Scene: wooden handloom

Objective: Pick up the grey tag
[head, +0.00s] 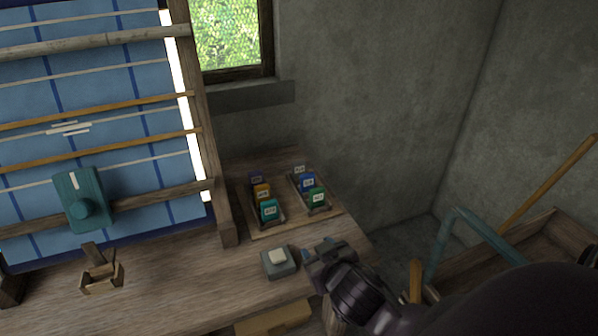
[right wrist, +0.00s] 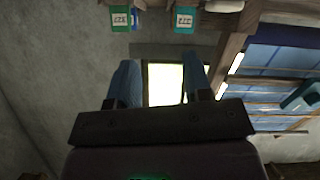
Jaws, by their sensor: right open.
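The grey tag (head: 299,170) appears to be the pale one at the back of the right-hand row on the tag tray (head: 332,212), upright behind a blue tag (head: 308,184) and a green tag (head: 317,198). It is small and partly hidden by the blue tag. My right gripper (head: 322,252) is open and empty in front of the tray, near the bench's right edge. In the right wrist view its two fingers (right wrist: 161,85) stand apart with nothing between them. My left gripper is not in view.
The left row holds purple (head: 256,179), orange (head: 262,191) and teal (head: 268,210) tags. A grey box with a pale top (head: 278,260) sits left of my gripper. The loom post (head: 205,130) rises left of the tray. A wooden crate (head: 545,232) stands at right.

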